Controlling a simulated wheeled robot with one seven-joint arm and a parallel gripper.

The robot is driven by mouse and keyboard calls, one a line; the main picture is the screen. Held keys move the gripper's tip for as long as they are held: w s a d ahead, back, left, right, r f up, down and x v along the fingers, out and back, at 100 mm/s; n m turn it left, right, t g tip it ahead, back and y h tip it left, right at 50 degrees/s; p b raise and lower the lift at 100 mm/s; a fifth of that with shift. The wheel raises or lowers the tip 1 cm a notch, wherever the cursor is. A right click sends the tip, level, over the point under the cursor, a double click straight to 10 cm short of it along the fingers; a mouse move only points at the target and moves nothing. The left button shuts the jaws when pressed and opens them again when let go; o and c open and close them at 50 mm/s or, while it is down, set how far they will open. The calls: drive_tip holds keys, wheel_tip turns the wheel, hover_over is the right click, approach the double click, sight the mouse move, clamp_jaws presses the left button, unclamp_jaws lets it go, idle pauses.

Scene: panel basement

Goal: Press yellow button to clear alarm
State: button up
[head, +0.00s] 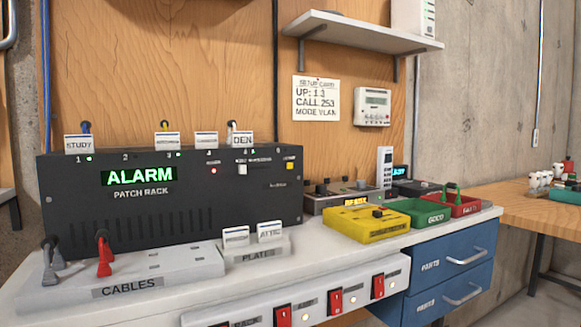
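The black patch rack (140,222) stands on the white bench at the left, and its green display (139,177) reads ALARM. A small yellow button (290,166) sits on the upper right of the rack's front. A white switch or slider and a red light are to its left. Nothing covers the button. My gripper is not in view.
In front of the rack are a CABLES tray (190,264) with upright plugs and a PLATE holder (275,246). To the right are a yellow box (366,226), green and red trays and a grey device. Red switches line the bench front, and a shelf (360,31) hangs above.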

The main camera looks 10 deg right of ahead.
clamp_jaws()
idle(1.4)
